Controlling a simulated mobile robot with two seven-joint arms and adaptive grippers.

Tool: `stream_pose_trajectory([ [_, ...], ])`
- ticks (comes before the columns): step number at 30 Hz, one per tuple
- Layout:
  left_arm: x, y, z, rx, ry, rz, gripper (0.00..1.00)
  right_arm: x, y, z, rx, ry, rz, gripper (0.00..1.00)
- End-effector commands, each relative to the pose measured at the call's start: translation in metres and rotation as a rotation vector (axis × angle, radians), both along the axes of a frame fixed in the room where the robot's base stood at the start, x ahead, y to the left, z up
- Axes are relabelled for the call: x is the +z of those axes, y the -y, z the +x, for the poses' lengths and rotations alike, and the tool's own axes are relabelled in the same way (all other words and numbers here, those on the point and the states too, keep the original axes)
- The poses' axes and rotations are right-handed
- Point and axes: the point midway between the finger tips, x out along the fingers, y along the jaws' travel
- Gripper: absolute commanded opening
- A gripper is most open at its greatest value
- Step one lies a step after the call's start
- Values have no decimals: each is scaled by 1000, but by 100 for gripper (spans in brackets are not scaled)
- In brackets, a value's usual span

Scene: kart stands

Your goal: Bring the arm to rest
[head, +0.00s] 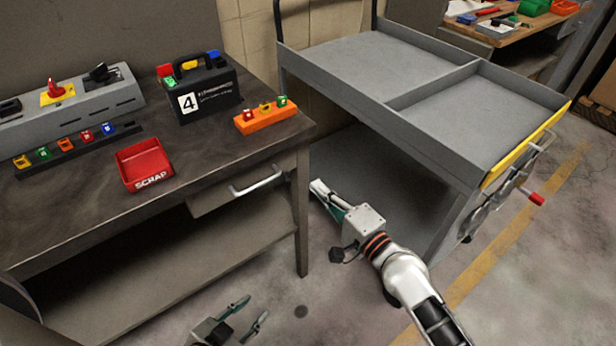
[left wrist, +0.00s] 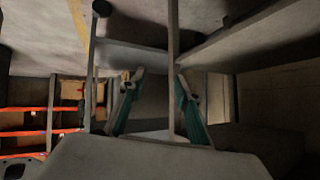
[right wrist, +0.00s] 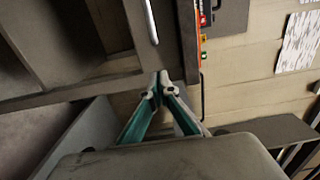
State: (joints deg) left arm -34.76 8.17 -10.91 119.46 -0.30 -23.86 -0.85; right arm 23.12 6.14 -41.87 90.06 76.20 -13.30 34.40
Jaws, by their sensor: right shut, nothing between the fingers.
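My left gripper (head: 253,307) shows at the bottom edge of the head view, low in front of the workbench. In the left wrist view its two fingers (left wrist: 160,78) stand apart with nothing between them, so it is open. My right arm comes in from the lower right of the head view. Its gripper (head: 318,190) is in the gap between the bench's right end and the grey cart. In the right wrist view its fingertips (right wrist: 159,84) meet, shut and empty. Neither gripper holds anything.
The workbench (head: 90,215) with drawer handle (head: 257,182) stands left; the grey cart (head: 350,60) stands right. On the bench are a red scrap bin (head: 146,166), a black numbered case (head: 205,95) and an orange block (head: 263,119). Floor in front is clear.

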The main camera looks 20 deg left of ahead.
Motion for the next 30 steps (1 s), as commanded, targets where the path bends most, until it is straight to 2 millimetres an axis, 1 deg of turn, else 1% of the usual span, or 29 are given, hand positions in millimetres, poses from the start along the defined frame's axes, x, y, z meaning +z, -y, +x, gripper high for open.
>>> stream_pose_trajectory([
  [1, -2, -2, -2, 3, -5, 3, 33, 0, 7, -6, 1, 0, -3, 0],
  [6, -5, -3, -5, 4, -13, 4, 33, -1, 20, -16, 0, 0, -2, 0],
  [14, -3, -2, -3, 3, -8, 3, 33, -1, 24, -19, 0, -1, -1, 0],
  [17, 2, -2, -1, 3, -1, 2, 33, -3, 27, -22, -9, 14, -21, 0],
  [19, 8, -1, 2, 3, 8, 0, 33, -7, 34, -28, -25, 45, -64, 0],
  [23, 26, 1, 10, 4, 31, -10, 33, -24, 61, -48, -82, 146, -225, 0],
  [26, 37, 3, 14, 5, 42, -20, 33, -44, 92, -69, -127, 233, -407, 0],
  [29, 41, 6, 12, 5, 38, -31, 33, -67, 126, -94, -156, 306, -609, 0],
  [30, 42, 7, 11, 5, 35, -35, 33, -77, 141, -105, -162, 331, -693, 0],
])
